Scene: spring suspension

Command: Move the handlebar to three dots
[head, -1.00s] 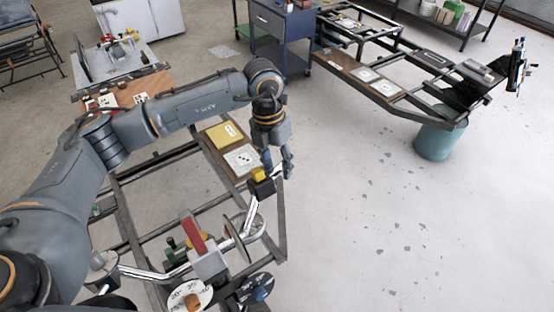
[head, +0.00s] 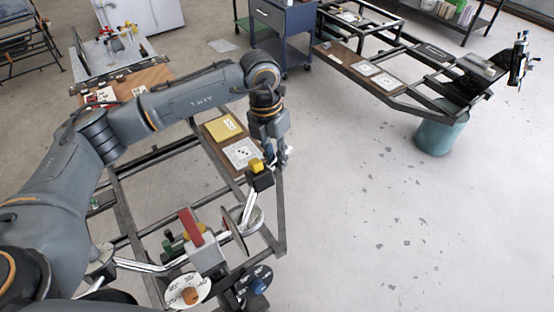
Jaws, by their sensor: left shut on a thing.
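The handlebar (head: 247,210) is a bent chrome bar across the frame in front of me, with a black end block (head: 261,180) topped in yellow at its upper right end. My left gripper (head: 276,157) points down at this end and is shut on the handlebar; its fingers partly hide the contact. A white card with black dots (head: 242,153), which look like three in a diagonal, lies on a brown board just left of the gripper. The bar's other end runs down left towards my arm. My right gripper is not in view.
A red-handled grey block (head: 207,252) and a numbered white dial (head: 187,291) sit by the bar. A yellow card (head: 223,128) lies beyond the dotted card. A blue cabinet (head: 283,35) stands behind. Another metal frame (head: 400,103) is at right, with open floor before it.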

